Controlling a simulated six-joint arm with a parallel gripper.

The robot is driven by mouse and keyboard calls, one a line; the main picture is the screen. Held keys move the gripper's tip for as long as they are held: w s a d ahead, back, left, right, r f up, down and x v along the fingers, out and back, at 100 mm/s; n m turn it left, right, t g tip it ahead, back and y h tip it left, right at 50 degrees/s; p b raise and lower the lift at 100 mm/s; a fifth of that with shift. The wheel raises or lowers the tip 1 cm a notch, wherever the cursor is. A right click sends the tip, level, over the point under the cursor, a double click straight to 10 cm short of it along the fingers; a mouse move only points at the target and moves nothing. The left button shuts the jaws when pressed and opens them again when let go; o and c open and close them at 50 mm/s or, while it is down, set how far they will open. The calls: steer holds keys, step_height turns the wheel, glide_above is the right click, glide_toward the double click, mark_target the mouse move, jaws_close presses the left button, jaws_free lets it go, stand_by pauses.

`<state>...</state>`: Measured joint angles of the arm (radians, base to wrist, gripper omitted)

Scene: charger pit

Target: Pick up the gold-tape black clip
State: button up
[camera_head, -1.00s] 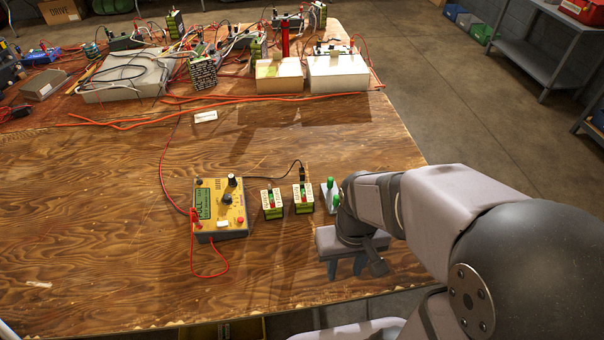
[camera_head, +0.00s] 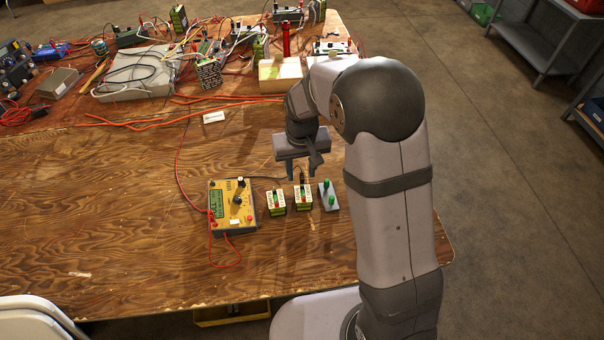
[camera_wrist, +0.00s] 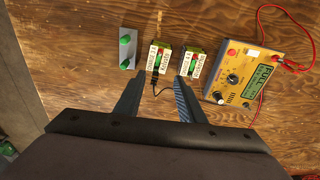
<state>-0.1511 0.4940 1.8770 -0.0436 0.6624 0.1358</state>
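A black clip (camera_head: 302,179) with a thin black lead sits on the right-hand green-and-white battery block (camera_head: 304,200). In the wrist view the black clip (camera_wrist: 157,66) is at the near end of that block (camera_wrist: 159,57), and the lead curves away to the right. I cannot make out gold tape on it. My gripper (camera_head: 303,174) is open and empty, with its fingers pointing down just behind the block. In the wrist view my gripper (camera_wrist: 159,76) has its fingertips apart on either side of the clip. Contact is not visible.
A second battery block (camera_head: 276,202) stands left of the first, beside the yellow meter (camera_head: 232,206) with red leads. A grey stand (camera_head: 328,197) with green pegs is on the right. Boxes and wiring fill the table's back; the front left is clear.

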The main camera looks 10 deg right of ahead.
mark_target(302, 175)
steer(key=shift+w+r+m+t, duration=0.3)
steer(key=shift+w+m, duration=0.3)
steer(key=shift+w, duration=0.05)
steer(key=shift+f, duration=0.1)
steer(key=shift+w+f+p, duration=0.2)
steer(key=shift+f+p, duration=0.1)
steer(key=shift+f, duration=0.65)
steer(key=shift+w+d+f+p, duration=0.2)
steer(key=shift+f+p, duration=0.15)
steer(key=shift+f, duration=0.3)
steer(key=shift+w+d+f+p, duration=0.1)
steer(key=shift+w+f+p, duration=0.2)
steer(key=shift+f, duration=0.35)
steer(key=shift+w+d+f+p, duration=0.1)
steer(key=shift+f+p, duration=0.3)
steer(key=shift+f, duration=0.25)
steer(key=shift+w+f, duration=0.1)
steer(key=shift+f, duration=0.45)
steer(key=c, duration=0.9)
